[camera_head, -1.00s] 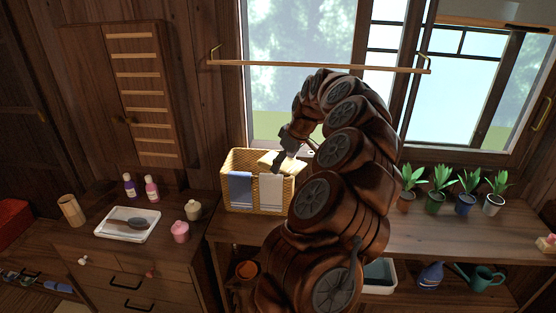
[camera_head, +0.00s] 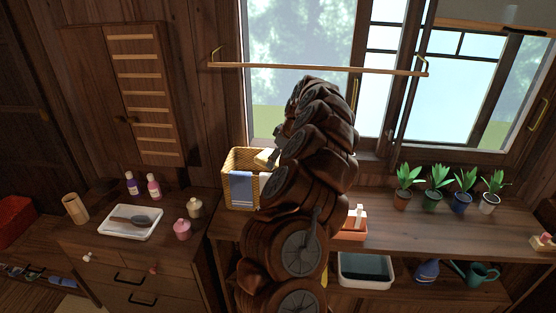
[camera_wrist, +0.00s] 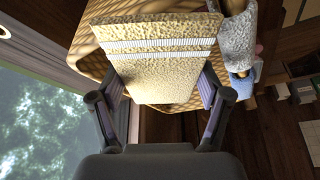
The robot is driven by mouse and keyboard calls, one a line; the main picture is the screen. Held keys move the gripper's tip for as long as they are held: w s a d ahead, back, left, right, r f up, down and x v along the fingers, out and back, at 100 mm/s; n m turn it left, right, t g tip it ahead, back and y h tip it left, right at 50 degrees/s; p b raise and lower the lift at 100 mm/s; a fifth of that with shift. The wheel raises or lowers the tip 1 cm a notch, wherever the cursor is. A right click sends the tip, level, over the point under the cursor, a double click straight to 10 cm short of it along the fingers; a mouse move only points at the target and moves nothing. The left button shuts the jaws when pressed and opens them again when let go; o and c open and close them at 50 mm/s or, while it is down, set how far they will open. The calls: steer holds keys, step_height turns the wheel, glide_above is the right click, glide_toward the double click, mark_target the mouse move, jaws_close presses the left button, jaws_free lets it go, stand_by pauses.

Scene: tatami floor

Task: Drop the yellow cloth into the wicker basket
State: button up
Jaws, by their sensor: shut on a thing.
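The yellow cloth (camera_wrist: 160,75), a folded piece with pale stripes, is between my gripper's two fingers (camera_wrist: 160,100) in the wrist view. My gripper is shut on it. Beyond the cloth is the wicker basket (camera_wrist: 88,45), partly covered by it. In the head view the basket (camera_head: 258,186) stands on the counter under the window, its right side hidden by my arm. A bit of the yellow cloth (camera_head: 265,157) shows at the basket's top. I cannot tell whether it touches the basket. My gripper is mostly hidden behind my arm there.
A blue towel (camera_head: 241,187) hangs over the basket's front; a whitish towel (camera_wrist: 237,45) hangs beside it. A wooden rail (camera_head: 320,68) crosses above, before the window. Potted plants (camera_head: 436,186) stand right. A white tray (camera_head: 130,222) and bottles are on the left cabinet.

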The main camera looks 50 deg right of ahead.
steer(key=shift+f, duration=0.75)
steer(key=o, duration=1.2)
